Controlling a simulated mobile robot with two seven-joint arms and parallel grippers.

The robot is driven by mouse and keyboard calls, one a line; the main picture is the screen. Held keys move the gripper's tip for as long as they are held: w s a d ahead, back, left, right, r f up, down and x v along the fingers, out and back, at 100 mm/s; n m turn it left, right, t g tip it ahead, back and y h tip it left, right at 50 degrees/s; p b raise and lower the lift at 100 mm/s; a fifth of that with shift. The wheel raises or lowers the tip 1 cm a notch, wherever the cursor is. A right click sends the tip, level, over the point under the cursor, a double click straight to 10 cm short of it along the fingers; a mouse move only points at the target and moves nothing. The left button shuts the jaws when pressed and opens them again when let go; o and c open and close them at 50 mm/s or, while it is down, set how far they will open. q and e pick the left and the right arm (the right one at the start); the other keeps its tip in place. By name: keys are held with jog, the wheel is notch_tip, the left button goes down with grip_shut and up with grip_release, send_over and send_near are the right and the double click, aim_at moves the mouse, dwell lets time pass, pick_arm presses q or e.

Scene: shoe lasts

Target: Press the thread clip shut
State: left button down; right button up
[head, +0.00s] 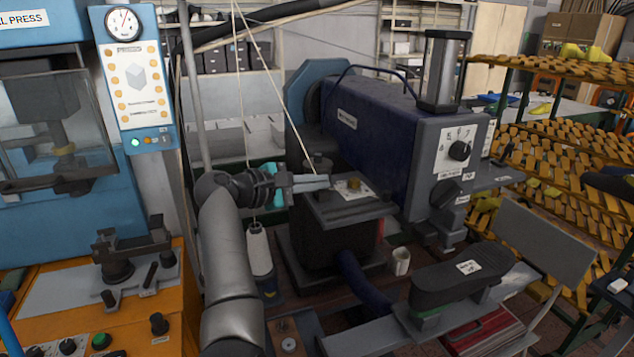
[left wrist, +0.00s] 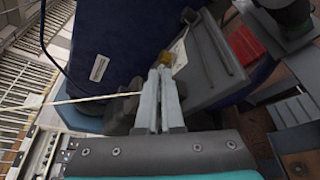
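A small brass-coloured block (head: 353,184) sits on a white label on the grey machine plate (head: 345,211); it also shows in the left wrist view (left wrist: 178,50). I cannot tell for sure whether this block or a dark piece beside it is the thread clip. My right gripper is not in view.
A blue machine body (head: 362,130) stands behind the plate. A cup (head: 400,262) and a dark shoe-shaped piece (head: 460,275) are to the right. Racks of yellow lasts (head: 560,140) fill the far right.

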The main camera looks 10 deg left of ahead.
aim_at(319, 209)
pick_arm(q)
jog(key=shift+f, duration=0.15)
jog(key=shift+s+d+f+m+t+b, duration=0.1)
jog(key=shift+s+f+m+t+b, duration=0.1)
jog(key=shift+m+b, duration=0.15)
jog(key=shift+s+f+m+t+b, duration=0.1)
jog(key=shift+f+m+t+b, duration=0.1)
jog(key=shift+m, duration=0.25)
jog(key=shift+f+m+t+b, duration=0.3)
jog(key=shift+f+m+b, duration=0.05)
jog(key=shift+m+b, duration=0.35)
jog(key=m+b, duration=0.1)
jog(key=f+m+t+b, duration=0.1)
jog(key=b, duration=0.1)
jog(key=shift+s+d, duration=0.15)
jog(key=shift+f+m+t+b, duration=0.15)
jog(key=shift+m+t+b, duration=0.15)
jog(key=shift+m+b, duration=0.7)
jog(key=c, duration=1.1)
grip_release()
jog(key=shift+h, duration=0.3)
